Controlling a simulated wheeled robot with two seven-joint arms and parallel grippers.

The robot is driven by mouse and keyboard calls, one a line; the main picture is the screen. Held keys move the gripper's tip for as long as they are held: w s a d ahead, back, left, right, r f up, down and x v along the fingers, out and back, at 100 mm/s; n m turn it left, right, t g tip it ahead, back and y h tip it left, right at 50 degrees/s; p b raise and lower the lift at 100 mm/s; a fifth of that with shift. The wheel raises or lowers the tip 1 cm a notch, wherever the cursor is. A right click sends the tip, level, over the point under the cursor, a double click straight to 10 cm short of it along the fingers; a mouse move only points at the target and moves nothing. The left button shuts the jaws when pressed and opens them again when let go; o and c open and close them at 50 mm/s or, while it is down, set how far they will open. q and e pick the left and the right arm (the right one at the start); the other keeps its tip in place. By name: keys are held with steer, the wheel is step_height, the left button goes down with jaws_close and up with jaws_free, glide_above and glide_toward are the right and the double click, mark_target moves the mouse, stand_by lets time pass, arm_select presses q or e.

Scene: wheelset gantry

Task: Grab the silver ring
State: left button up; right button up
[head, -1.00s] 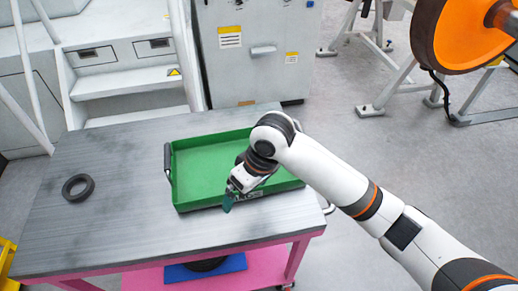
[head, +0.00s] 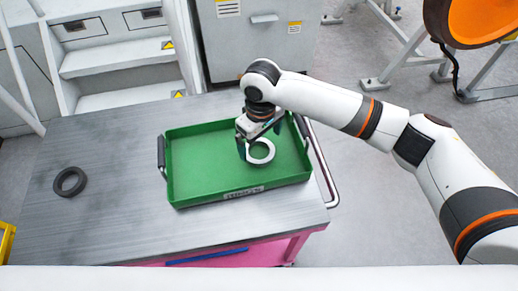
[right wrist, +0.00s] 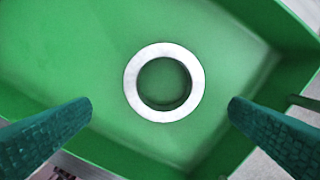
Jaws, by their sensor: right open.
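The silver ring (head: 261,143) lies flat in the right part of the green tray (head: 200,199). In the right wrist view the silver ring (right wrist: 134,84) sits between and beyond the two fingers, on the green floor of the tray. My right gripper (head: 272,140) is open and empty, directly over the ring. Its dark green fingers stand apart on both sides of the ring in the right wrist view (right wrist: 160,109), and neither appears to touch it. My left gripper is not in view.
The tray stands on a grey table (head: 110,220) with a metal rail at its right edge. A black ring (head: 70,181) lies on the table left of the tray. The tray walls and its dark handle (head: 161,152) stand up around it.

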mark_target(262, 157)
steer(key=f, duration=0.3)
steer(key=f+p, duration=0.1)
steer(key=f, duration=0.1)
steer(key=shift+d, duration=0.25)
steer(key=shift+c, duration=0.3)
steer(key=c, duration=1)
steer(key=shift+r, duration=0.1)
